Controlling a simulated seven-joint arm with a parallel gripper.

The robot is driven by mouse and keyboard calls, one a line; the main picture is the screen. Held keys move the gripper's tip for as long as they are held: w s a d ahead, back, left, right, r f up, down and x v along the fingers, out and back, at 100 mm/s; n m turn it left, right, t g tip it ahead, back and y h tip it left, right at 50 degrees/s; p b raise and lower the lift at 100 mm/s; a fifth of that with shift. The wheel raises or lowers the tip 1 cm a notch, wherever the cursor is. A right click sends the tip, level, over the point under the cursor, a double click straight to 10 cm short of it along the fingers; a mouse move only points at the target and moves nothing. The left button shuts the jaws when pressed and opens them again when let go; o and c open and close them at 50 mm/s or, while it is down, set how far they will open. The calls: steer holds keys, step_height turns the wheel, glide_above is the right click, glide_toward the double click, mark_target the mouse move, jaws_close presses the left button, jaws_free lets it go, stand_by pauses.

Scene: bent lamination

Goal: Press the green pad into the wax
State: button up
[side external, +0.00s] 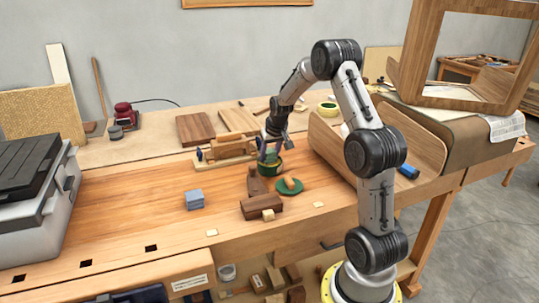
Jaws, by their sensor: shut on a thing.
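My gripper (270,152) points down over a round dark green tin (270,169) near the middle of the bench. It is shut on a small green thing, which I take to be the green pad (271,157), at the tin's mouth. The fingers and the tin's rim hide most of the pad. The wax inside the tin cannot be made out, and I cannot tell whether the pad touches it.
A wooden plane (262,206) and a small wood block (268,215) lie in front of the tin. A wooden vise-like tool (226,150) stands behind left, a curved wooden panel (335,150) to the right.

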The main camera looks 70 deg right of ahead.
mark_target(269, 151)
steer(key=shift+r, duration=3.5)
steer(key=w+a+f+n+y, duration=0.1)
steer(key=a+f+n, duration=0.1)
steer(key=a, duration=0.9)
steer(key=w+a+f+n+y, duration=0.1)
steer(key=a+n, duration=0.2)
steer(key=a, duration=0.9)
steer(key=w+a+f+n+t+y, duration=0.1)
steer(key=w+a+f+n, duration=0.1)
steer(key=a, duration=1)
steer(key=shift+f+n, duration=0.35)
steer(key=shift+n, duration=0.35)
steer(key=shift+a, duration=0.3)
